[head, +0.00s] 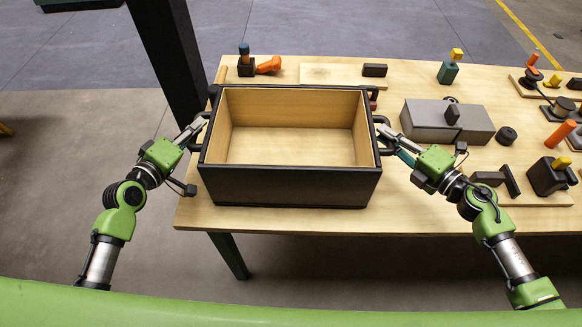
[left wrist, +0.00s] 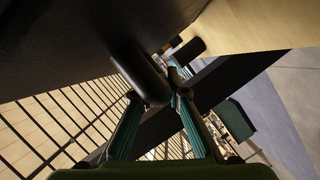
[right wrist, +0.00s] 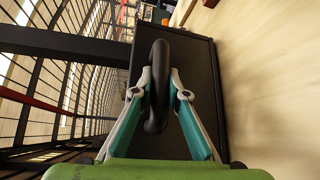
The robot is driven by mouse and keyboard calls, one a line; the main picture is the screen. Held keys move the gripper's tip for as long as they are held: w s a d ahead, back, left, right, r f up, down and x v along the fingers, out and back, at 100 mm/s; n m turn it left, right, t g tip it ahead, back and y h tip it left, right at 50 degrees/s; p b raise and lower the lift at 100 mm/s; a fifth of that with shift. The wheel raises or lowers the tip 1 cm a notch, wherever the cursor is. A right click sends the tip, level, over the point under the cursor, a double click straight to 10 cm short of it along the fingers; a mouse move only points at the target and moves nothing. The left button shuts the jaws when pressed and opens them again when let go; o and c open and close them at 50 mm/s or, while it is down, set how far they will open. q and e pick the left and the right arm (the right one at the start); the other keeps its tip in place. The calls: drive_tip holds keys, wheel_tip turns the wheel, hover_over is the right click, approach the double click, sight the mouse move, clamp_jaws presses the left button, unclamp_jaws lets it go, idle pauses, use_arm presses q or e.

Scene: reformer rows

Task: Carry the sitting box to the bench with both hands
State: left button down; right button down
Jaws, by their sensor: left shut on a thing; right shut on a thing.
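The sitting box (head: 285,188), open-topped, black outside and pale wood inside, is upright and looks empty. It is over the left front part of the wooden bench (head: 425,217); I cannot tell whether it rests on the top or hangs just above. My left gripper (head: 201,125) is shut on its left handle, and the black handle shows between the fingers in the left wrist view (left wrist: 145,75). My right gripper (head: 384,132) is shut on its right handle, which stands between the teal fingers in the right wrist view (right wrist: 159,85).
Behind the box are an orange tool (head: 269,65), a dark block with a blue knob (head: 245,64) and a pale board (head: 325,73). A grey block (head: 430,122) and several small fittings crowd the right side. A dark post (head: 172,55) stands behind the bench's left end.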

use_arm(q)
drive_tip(key=shift+a+f+b, duration=0.15)
drive_tip(key=shift+f+b, duration=0.2)
drive_tip(key=shift+b, duration=0.05)
use_arm(e)
drive_tip(key=shift+w+d+f, duration=0.1)
drive_tip(key=shift+d+f, duration=0.05)
drive_tip(key=shift+f, duration=0.3)
use_arm(q)
drive_tip(key=c, duration=2)
unclamp_jaws()
use_arm(e)
drive_tip(key=c, duration=2)
unclamp_jaws()
use_arm(q)
drive_tip(key=shift+s, duration=0.1)
use_arm(e)
drive_tip(key=shift+s+r, duration=0.1)
drive_tip(key=shift+s, duration=0.1)
use_arm(q)
drive_tip(key=shift+s, duration=0.15)
drive_tip(key=v, duration=1.1)
drive_tip(key=shift+s+r, duration=0.15)
drive_tip(key=shift+s, duration=0.15)
use_arm(e)
drive_tip(key=v, duration=1.1)
drive_tip(key=shift+s+d, duration=0.15)
drive_tip(key=shift+s, duration=0.25)
